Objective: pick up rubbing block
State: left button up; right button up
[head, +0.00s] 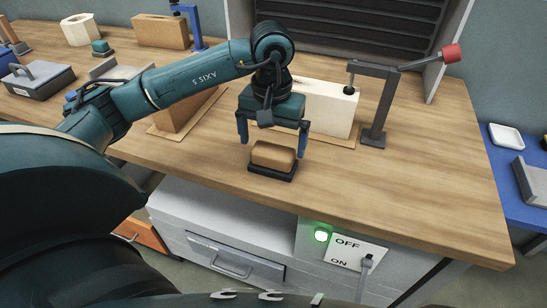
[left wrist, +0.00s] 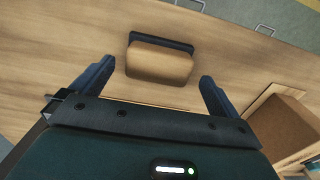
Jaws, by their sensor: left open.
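The rubbing block (head: 273,158) is a tan, rounded block on a dark base, lying on the wooden workbench near its front edge. My left gripper (head: 272,138) is right above it, pointing down, with its two blue fingers open on either side of the block. In the left wrist view the rubbing block (left wrist: 160,60) lies between and beyond the open fingertips of the left gripper (left wrist: 157,80), and nothing is held. I cannot tell from the views whether the fingers touch it. My right gripper is not in view.
A pale block (head: 325,108) and a dark clamp stand (head: 378,105) with a red knob stand behind the gripper. A brown block (head: 185,108) stands behind my left arm. A grey box (head: 38,78) is at the far left. The bench right of the block is clear.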

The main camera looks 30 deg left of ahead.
aim_at(273, 149)
pick_arm(q)
jog(key=shift+w+f+p, duration=0.2)
jog(key=shift+f+p, duration=0.15)
jog(key=shift+f, duration=2.6)
jog(key=shift+c, duration=0.6)
jog(key=shift+r, duration=0.1)
jog(key=c, duration=0.8)
